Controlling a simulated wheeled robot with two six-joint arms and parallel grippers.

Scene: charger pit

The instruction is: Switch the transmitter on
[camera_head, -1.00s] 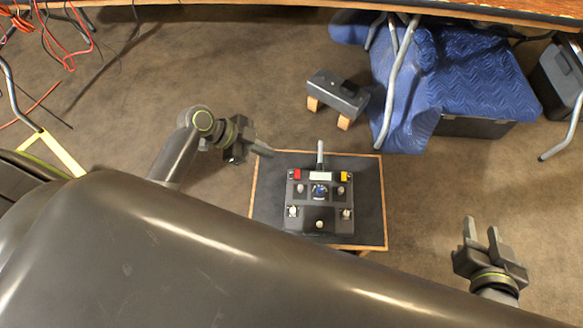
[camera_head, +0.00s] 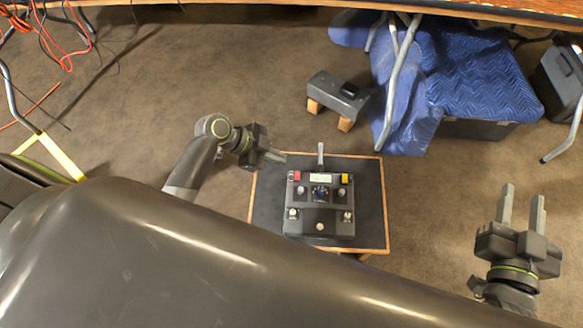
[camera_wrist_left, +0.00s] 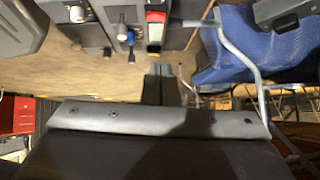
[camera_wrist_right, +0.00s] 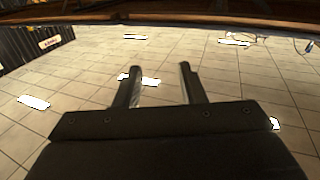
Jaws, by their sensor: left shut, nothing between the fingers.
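The transmitter (camera_head: 328,222) is a dark grey control box lying on a small dark-topped table. It has a red switch (camera_head: 297,176) at its upper left, a pale greenish display (camera_head: 320,178) at its top middle, a yellow part (camera_head: 344,178) at its upper right, knobs and sticks, and an antenna (camera_head: 320,157) at its top edge. My left gripper (camera_head: 280,158) is shut and empty, just above and left of the red switch. The red switch also shows in the left wrist view (camera_wrist_left: 156,16), beyond the fingertips. My right gripper (camera_head: 522,194) is open and empty, well right of the table.
The table (camera_head: 268,215) has a wooden edge. A small dark box on wooden blocks (camera_head: 338,92) stands behind it. A blue quilted blanket (camera_head: 480,75) covers a case at the upper right, with metal legs beside it. Cables (camera_head: 68,40) lie at the upper left. Bare floor surrounds the table.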

